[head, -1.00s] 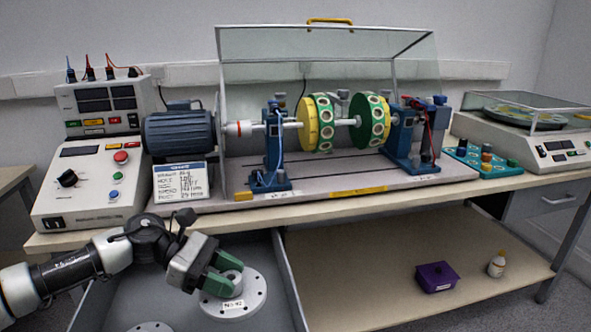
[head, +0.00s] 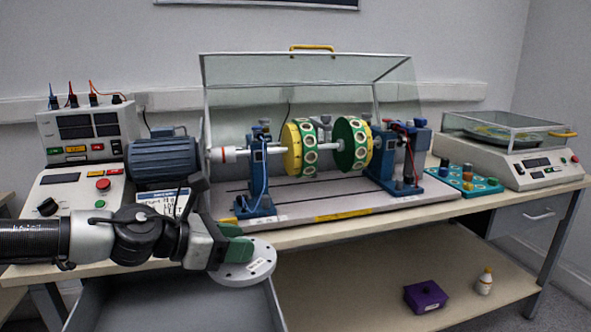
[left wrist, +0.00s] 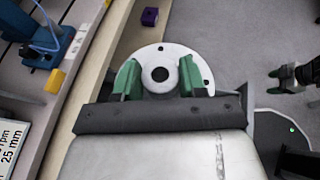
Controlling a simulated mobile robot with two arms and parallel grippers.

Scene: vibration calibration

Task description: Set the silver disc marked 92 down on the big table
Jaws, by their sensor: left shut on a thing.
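The silver disc (head: 247,270) is a flat round plate with holes near its rim and a raised hub. My left gripper (head: 236,252) is shut on its hub and holds it just in front of the big table's (head: 430,209) front edge, above the drawer. The disc's small label is too blurred to read now. In the left wrist view the disc (left wrist: 160,52) shows between the green fingers of my left gripper (left wrist: 158,76), beside the table edge. My right gripper (left wrist: 290,74) shows at the right of that view, away from the disc; its opening is unclear.
A rotor rig (head: 325,190) with a raised clear cover fills the table's middle. A motor (head: 163,160) and control boxes (head: 85,190) stand left. A teal tray (head: 463,180) and a scale (head: 530,168) stand right. The drawer (head: 180,308) is open below. Free table top is a narrow front strip.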

